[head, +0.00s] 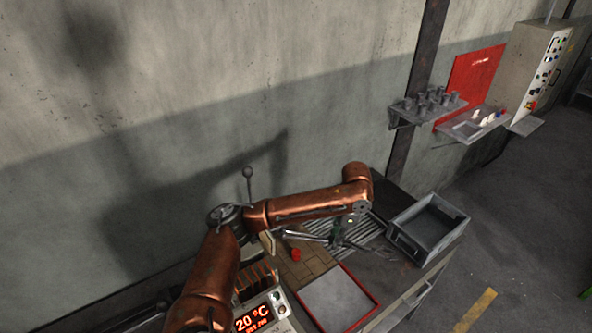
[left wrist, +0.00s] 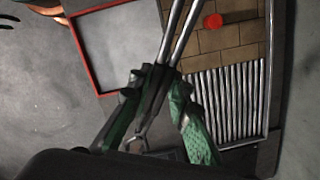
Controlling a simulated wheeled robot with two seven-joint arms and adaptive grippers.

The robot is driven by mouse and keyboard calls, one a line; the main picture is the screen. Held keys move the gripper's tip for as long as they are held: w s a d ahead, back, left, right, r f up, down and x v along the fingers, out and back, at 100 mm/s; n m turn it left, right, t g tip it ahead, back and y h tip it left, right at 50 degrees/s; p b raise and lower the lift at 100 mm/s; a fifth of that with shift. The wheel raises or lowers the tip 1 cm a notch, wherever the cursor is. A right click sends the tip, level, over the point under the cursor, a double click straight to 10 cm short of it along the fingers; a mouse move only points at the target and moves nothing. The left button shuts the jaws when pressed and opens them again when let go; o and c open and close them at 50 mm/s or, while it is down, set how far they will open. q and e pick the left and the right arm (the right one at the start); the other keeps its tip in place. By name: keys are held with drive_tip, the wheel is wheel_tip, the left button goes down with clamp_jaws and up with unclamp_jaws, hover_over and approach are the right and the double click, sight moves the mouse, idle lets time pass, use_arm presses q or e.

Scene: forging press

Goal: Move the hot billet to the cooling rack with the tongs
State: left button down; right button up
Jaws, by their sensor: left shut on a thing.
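The hot billet is a small red-orange cylinder (head: 295,254) on the tan firebricks (head: 304,268). It also shows in the left wrist view (left wrist: 212,20), on the bricks (left wrist: 222,40). The cooling rack is a set of parallel metal bars (head: 374,230) beside the bricks; the left wrist view shows it at the right (left wrist: 229,103). My left gripper (head: 342,234), with green fingers (left wrist: 160,115), is shut on the grey metal tongs (head: 305,236). The tongs' two long arms (left wrist: 176,35) run out of the wrist view's top edge, apart from the billet. Their tips are hidden there.
A red-edged grey plate (head: 337,300) lies in front of the bricks. A grey bin (head: 428,226) stands right of the rack. A wall shelf (head: 428,107) and control cabinet (head: 540,65) are farther back.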

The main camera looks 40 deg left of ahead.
use_arm(q)
drive_tip(key=w+a+r+m+t+y+p, duration=0.2)
drive_tip(key=a+r+m+t+y+p, duration=0.4)
drive_tip(key=a+r+m+t+p, duration=0.9)
drive_tip(key=a+f+m+g+b, duration=0.1)
drive_tip(key=b, duration=0.1)
drive_tip(key=a+f+m+g+b, duration=0.1)
drive_tip(key=f+m+b, duration=0.1)
drive_tip(key=b, duration=0.1)
drive_tip(key=a+f+m+g+b, duration=0.1)
drive_tip(key=f+m+b, duration=0.1)
drive_tip(key=shift+g+b, duration=0.3)
drive_tip(key=shift+g, duration=0.1)
idle(0.5)
drive_tip(key=c, duration=2.2)
unclamp_jaws()
drive_tip(key=shift+o, duration=0.9)
drive_tip(key=shift+o, duration=0.4)
